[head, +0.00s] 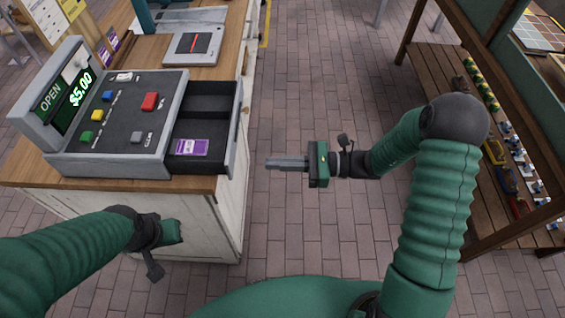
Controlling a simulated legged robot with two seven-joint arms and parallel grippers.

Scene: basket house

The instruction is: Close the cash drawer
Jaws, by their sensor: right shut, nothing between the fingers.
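The cash register (118,120) stands on the wooden counter at the left, its display reading OPEN and $5.00. Its dark cash drawer (228,140) is pulled out on the right side and reaches the counter edge. A purple and white packet or note (193,147) lies in the drawer's near compartment. My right gripper (268,163) is shut and empty, pointing left, a short gap to the right of the drawer front. My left gripper (180,231) is low in front of the counter's near side; its fingers cannot be made out.
The counter top (200,184) has a narrow bare strip before the register. A grey device with a red mark (193,45) lies farther back. A wooden shelf rack (470,120) with small goods stands at the right. Brick floor (310,80) lies open between.

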